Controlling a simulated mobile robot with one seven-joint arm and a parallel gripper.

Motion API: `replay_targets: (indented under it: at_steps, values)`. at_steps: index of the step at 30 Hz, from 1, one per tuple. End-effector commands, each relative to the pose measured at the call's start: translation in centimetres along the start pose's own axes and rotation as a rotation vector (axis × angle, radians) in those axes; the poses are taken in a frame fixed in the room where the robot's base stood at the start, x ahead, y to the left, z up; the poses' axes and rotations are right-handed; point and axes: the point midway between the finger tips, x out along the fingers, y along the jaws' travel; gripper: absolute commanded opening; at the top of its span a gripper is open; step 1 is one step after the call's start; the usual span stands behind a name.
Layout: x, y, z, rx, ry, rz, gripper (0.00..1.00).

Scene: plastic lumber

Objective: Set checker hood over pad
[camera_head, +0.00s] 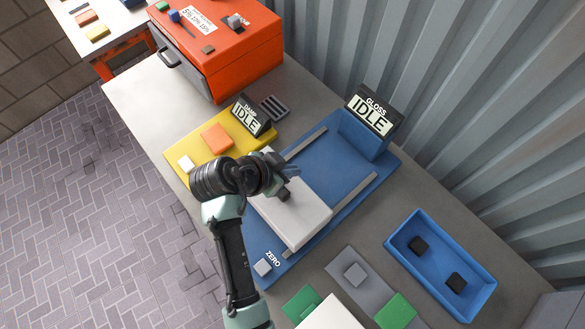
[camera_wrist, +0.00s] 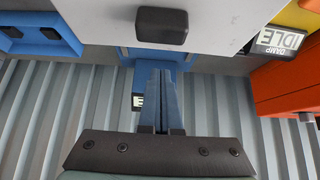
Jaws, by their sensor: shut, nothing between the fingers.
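A white box with a dark knob, which looks like the checker hood (camera_head: 305,220), sits on the blue GLOSS station base (camera_head: 335,155), between its two grey rails. Its white face and dark knob also show at the top of the wrist view (camera_wrist: 215,20). My gripper (camera_head: 290,172) is just above the hood's far side, close to the knob. In the wrist view its blue fingers (camera_wrist: 160,75) are together and empty, apart from the knob. No pad shows under or beside the hood; I cannot tell which piece is the pad.
The yellow DAMP plate (camera_head: 180,140) holds an orange block and a white block. A red toolbox (camera_head: 235,55) stands behind it. The blue tray (camera_head: 425,285) with two dark blocks and a grey plate (camera_head: 340,262) lie at right. A corrugated wall closes the back.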

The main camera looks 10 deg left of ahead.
Motion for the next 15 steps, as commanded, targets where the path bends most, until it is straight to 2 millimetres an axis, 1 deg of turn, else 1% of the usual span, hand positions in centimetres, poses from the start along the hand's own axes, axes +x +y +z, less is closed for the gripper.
replay_targets:
  at_steps: [6,9,12,15]
  values:
    - [-4.3,0.0,0.1,0.002,0.003,-0.002,0.00]
    - [-5.9,0.0,0.0,0.002,0.003,-0.001,0.00]
    - [-6.9,0.0,-0.1,0.003,0.003,0.001,0.00]
    - [-7.5,0.1,-0.1,0.003,0.002,0.002,0.00]
